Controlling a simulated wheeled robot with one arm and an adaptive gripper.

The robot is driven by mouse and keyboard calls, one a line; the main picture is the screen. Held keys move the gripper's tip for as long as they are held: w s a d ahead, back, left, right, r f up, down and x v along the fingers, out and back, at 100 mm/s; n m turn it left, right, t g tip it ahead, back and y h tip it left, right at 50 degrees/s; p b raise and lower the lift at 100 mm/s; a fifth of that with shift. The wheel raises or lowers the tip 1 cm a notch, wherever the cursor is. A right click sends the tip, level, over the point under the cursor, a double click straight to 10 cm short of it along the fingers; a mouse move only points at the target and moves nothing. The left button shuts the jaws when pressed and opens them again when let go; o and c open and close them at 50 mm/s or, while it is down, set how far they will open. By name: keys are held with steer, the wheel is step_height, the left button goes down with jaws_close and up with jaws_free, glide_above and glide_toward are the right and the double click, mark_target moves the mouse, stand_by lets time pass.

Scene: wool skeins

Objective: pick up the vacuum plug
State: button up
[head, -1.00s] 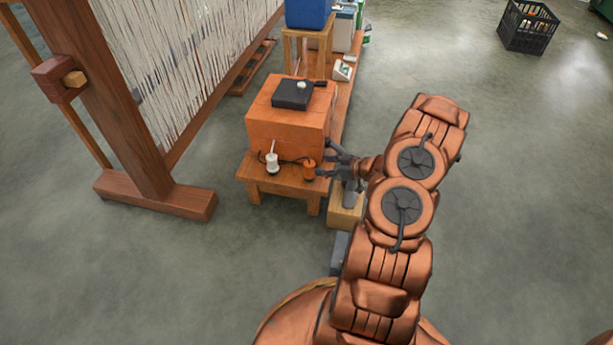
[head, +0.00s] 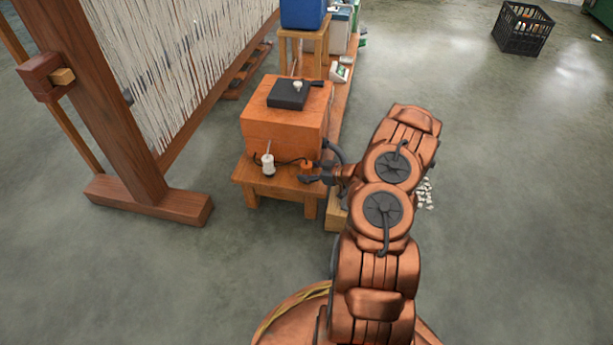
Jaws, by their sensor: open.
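The vacuum plug looks to be the small orange piece (head: 306,165) on the front of the low wooden stool (head: 250,178), with a dark cord (head: 290,161) beside it. It is small and partly covered by my gripper's fingers. My gripper (head: 313,171) is open at the stool's right front corner, with its dark fingers pointing left, close to the orange piece. I cannot tell whether a finger touches it.
An orange box (head: 284,122) stands on the stool, with a black flat case (head: 288,94) on top. A white spool (head: 268,164) stands left of the plug. A loom (head: 130,140) is at left. Small white pieces (head: 425,193) lie on the floor right of my arm.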

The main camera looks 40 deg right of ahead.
steer(key=shift+w+a+f, duration=0.2)
steer(key=shift+w, duration=0.25)
jaws_close()
stand_by(0.3)
steer(key=shift+r, duration=0.1)
